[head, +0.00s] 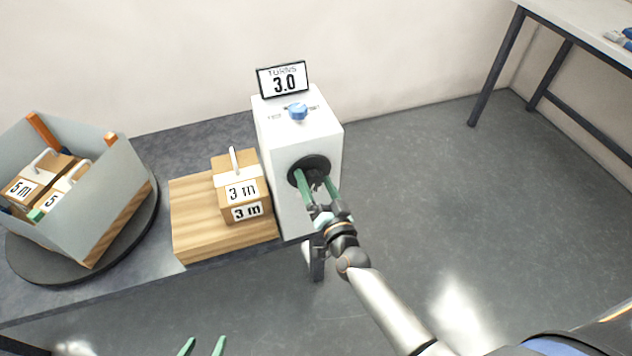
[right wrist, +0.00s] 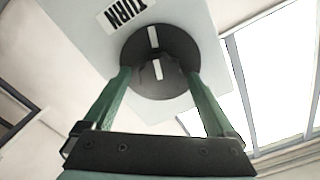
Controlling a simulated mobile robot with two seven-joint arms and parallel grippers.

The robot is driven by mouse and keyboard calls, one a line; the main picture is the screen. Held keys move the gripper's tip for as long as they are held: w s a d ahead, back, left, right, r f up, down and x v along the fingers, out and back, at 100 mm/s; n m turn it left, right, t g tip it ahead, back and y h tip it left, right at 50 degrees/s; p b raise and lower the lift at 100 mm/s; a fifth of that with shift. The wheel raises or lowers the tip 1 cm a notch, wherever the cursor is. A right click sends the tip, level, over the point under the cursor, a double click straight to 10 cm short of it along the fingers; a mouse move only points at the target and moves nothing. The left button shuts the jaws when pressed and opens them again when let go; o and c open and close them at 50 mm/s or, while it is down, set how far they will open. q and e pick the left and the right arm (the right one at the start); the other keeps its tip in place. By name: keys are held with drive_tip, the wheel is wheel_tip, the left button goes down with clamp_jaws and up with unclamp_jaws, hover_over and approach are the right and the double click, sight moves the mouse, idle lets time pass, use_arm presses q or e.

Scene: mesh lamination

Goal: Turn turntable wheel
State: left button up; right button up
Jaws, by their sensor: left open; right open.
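The black wheel (head: 309,164) is on the front face of a white box (head: 297,125), below a blue knob (head: 298,111). In the right wrist view the wheel (right wrist: 181,50) shows a light bar and mark beneath a "TURN" label (right wrist: 125,12). My right gripper (head: 314,177) is open at the wheel, with its green fingers on either side of the wheel's middle; contact cannot be told. My left gripper (head: 203,347) is open at the bottom edge of the head view, far from the wheel. A display (head: 283,79) on the box reads "TURNS 3.0".
A round dark turntable (head: 140,222) at left carries a grey open bin (head: 95,215) holding boxes marked "5 m". A box marked "3 m" (head: 240,187) stands on a wooden block (head: 195,220) beside the white box. Floor at right is clear; a table (head: 580,25) stands at far right.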

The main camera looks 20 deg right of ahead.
drive_tip(key=shift+s, duration=0.3)
drive_tip(key=s, duration=1.2)
drive_tip(key=shift+d+p, duration=0.2)
drive_tip(key=shift+p, duration=0.2)
drive_tip(key=s+f+n+g+p, duration=0.2)
drive_tip(key=s+n+g+p, duration=0.1)
drive_tip(key=s, duration=0.3)
drive_tip(key=s+f+n+g+y+p, duration=0.1)
drive_tip(key=s+f+n+g+p, duration=0.2)
drive_tip(key=s+n+g+p, duration=0.1)
drive_tip(key=s+n+g, duration=0.1)
drive_tip(key=s, duration=0.1)
drive_tip(key=shift+s+d+n+g+y, duration=0.3)
drive_tip(key=shift+s+n+g, duration=0.05)
drive_tip(key=shift+n+g, duration=0.05)
drive_tip(key=shift+f, duration=0.1)
idle(0.4)
